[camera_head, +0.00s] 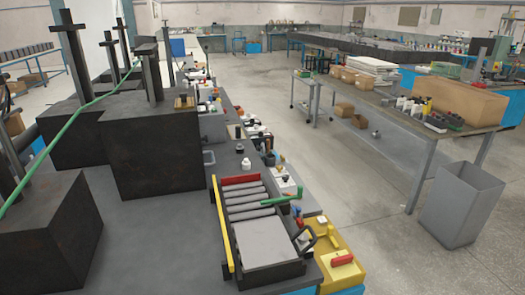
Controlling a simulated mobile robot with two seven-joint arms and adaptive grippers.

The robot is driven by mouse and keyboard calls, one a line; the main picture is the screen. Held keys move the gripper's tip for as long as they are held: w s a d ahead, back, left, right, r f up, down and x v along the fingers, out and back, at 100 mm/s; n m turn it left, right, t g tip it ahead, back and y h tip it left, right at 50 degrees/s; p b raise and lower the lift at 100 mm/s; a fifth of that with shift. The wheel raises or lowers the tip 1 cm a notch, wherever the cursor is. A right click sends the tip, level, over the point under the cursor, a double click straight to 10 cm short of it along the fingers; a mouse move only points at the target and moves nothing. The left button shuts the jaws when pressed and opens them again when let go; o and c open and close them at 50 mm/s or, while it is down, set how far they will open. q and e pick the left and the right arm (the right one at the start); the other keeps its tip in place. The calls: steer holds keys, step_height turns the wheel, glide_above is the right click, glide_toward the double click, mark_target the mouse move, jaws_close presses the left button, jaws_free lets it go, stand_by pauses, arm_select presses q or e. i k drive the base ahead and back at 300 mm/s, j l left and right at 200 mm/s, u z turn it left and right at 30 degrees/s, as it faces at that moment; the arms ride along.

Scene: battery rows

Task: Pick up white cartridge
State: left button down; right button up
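No item in the head view can be clearly picked out as the white cartridge. Several small white items are candidates: a white block (287,187) with a dark knob beside the roller frame, a small white piece (321,220) near the yellow box, and white bottles (402,102) on the table at the right. They are too small to tell apart by type. Neither of my grippers shows in this view.
A roller frame (228,235) with a yellow side and red end lies on the dark bench (170,235). Large black blocks (155,150) stand at left, with a green hose over them. A grey bin (460,205) stands on the floor at right. The middle aisle (270,105) is clear.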

mark_target(246, 165)
steer(key=i+l+z, duration=0.35)
steer(key=l, duration=0.15)
steer(key=i+l+z, duration=0.3)
steer(key=l, duration=0.15)
steer(key=i+l+z, duration=0.1)
steer(key=i+l, duration=0.3)
steer(key=i, duration=0.15)
steer(key=i+l, duration=0.4)
steer(key=i, duration=0.15)
steer(key=i+l+z, duration=0.15)
steer(key=i+l, duration=0.2)
steer(key=i, duration=0.2)
steer(key=i+u, duration=0.25)
steer(key=u, duration=0.15)
steer(key=i+u, duration=0.25)
steer(key=u, duration=0.15)
steer(key=i+l+u, duration=0.15)
steer(key=u, duration=0.3)
steer(key=i+l+u, duration=0.2)
steer(key=u, duration=0.2)
steer(key=i+l+u, duration=0.25)
steer(key=u, duration=0.15)
